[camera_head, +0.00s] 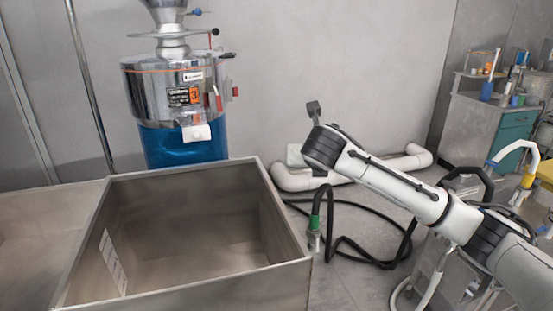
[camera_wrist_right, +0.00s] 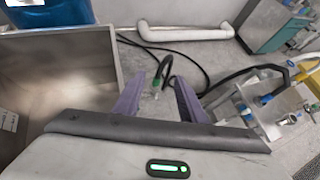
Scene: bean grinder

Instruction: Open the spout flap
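The bean grinder (camera_head: 160,92) stands at the back left in the head view, a shiny steel drum with a funnel above and a blue lower body. A small white piece (camera_head: 196,132) sticks out low on its front; I cannot tell if it is the spout flap. Red and dark handles (camera_head: 217,98) sit at its right side. My left gripper is not in view.
A large open metal bin (camera_head: 195,291) stands in front of the grinder, with another bin surface (camera_head: 40,240) to its left. White pipe (camera_head: 350,178) and a black hose (camera_head: 345,250) lie on the floor. A cluttered workbench (camera_head: 468,115) stands at the right.

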